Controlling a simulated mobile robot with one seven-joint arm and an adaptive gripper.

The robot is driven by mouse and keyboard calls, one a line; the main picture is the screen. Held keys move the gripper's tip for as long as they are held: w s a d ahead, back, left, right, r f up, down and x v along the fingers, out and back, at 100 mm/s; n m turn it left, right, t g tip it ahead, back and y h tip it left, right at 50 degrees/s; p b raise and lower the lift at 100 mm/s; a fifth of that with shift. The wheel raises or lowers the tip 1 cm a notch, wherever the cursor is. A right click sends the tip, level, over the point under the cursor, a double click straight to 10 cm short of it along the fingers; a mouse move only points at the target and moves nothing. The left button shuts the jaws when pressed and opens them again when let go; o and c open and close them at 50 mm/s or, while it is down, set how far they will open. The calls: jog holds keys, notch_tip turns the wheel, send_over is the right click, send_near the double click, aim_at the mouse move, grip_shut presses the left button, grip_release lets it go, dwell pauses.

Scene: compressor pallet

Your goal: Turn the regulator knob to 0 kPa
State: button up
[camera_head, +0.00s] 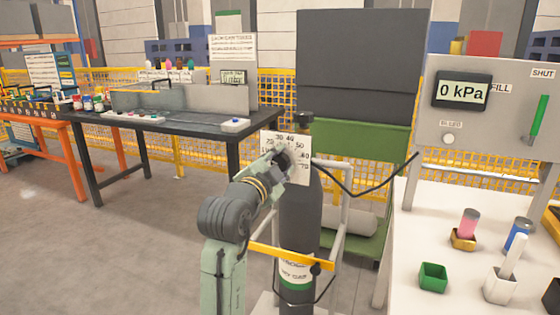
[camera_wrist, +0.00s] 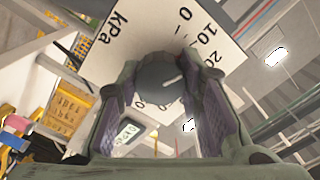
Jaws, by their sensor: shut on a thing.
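The regulator knob (camera_wrist: 158,72) is dark and round, in front of a white dial plate (camera_wrist: 108,32) marked in kPa. My gripper (camera_wrist: 168,84) has one finger on each side of the knob and is shut on it. The white mark on the knob points to the right and slightly up in the wrist view, roughly toward the 20. The 0 is at the plate's top there. In the head view my gripper (camera_head: 283,160) covers the knob and part of the dial plate (camera_head: 300,143). The display (camera_head: 462,91) on the grey panel reads 0 kPa.
A dark gas cylinder (camera_head: 299,220) stands behind my arm in a frame with a yellow bar (camera_head: 290,257). A black hose (camera_head: 375,186) runs right to the panel (camera_head: 400,150). A white table (camera_head: 440,215) with small cups is at right, a dark workbench (camera_head: 190,124) at left.

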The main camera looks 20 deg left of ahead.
jog(key=n+p, duration=0.1)
jog(key=n, duration=0.3)
jog(key=shift+r+p, duration=0.1)
jog(key=shift+p, duration=0.3)
jog(key=shift+n+p, duration=0.6)
jog(key=shift+n, duration=1)
jog(key=o, duration=1.2)
jog(key=s, duration=1.2)
jog(key=shift+a, duration=0.25)
